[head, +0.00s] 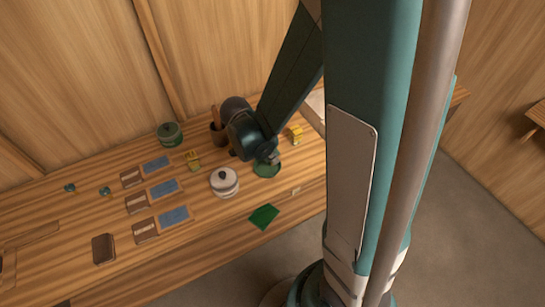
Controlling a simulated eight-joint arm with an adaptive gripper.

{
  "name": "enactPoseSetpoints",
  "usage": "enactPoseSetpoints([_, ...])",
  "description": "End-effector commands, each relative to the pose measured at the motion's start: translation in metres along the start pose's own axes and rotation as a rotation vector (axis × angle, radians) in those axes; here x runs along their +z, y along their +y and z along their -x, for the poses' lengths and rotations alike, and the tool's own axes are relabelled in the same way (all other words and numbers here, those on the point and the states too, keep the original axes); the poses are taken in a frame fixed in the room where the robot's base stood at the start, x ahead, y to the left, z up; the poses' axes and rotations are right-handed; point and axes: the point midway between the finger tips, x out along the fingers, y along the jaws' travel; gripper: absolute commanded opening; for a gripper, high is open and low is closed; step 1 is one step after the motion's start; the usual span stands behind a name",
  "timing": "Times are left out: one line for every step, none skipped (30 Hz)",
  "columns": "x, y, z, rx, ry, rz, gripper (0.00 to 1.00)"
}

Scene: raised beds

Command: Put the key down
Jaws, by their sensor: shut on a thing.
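My gripper (271,158) is over the right part of the wooden bench (75,220), pointing down just above a round green dish (266,171). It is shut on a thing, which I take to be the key. The key itself is too small and too hidden by the gripper to make out. I cannot tell whether it touches the dish.
A white lidded pot (224,184) stands left of the dish, with a brown pot (218,133) and a green lidded jar (170,134) behind. A green sheet (264,216) lies in front. Brown and blue blocks fill the middle-left.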

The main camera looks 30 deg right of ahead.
Motion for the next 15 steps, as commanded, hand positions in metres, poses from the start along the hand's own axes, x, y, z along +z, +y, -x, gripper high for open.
enactPoseSetpoints([0.0, 0.0, 0.0001, 0.0, 0.0, 0.0, 0.0])
enactPoseSetpoints([0.0, 0.0, 0.0001, 0.0, 0.0, 0.0, 0.0])
enactPoseSetpoints([0.0001, 0.0, -0.0003, 0.0, 0.0, 0.0, 0.0])
enactPoseSetpoints([0.0003, 0.0, -0.0008, 0.0, 0.0, 0.0, 0.0])
enactPoseSetpoints([0.0006, 0.0, -0.0015, 0.0, 0.0, 0.0, 0.0])
enactPoseSetpoints([0.001, 0.0, -0.0025, 0.0, 0.0, 0.0, 0.0])
enactPoseSetpoints([0.0013, 0.0001, -0.0032, 0.0, 0.0, 0.0, 0.0])
enactPoseSetpoints([0.0015, 0.0001, -0.0037, 0.0, 0.0, 0.0, 0.0])
enactPoseSetpoints([0.0013, 0.0001, -0.0031, 0.0, 0.0, 0.0, 0.12])
enactPoseSetpoints([0.0012, 0.0001, -0.0028, 0.0, 0.0, 0.0, 0.16])
enactPoseSetpoints([0.0011, 0.0001, -0.0027, 0.0, 0.0, 0.0, 0.2])
enactPoseSetpoints([0.0011, 0.0, -0.0027, 0.0, 0.0, 0.0, 0.23])
enactPoseSetpoints([0.0011, 0.0, -0.0027, 0.0, 0.0, 0.0, 0.23])
enactPoseSetpoints([0.0011, 0.0, -0.0026, 0.0, 0.0, 0.0, 0.23])
enactPoseSetpoints([0.0011, 0.0, -0.0026, 0.0, 0.0, 0.0, 0.23])
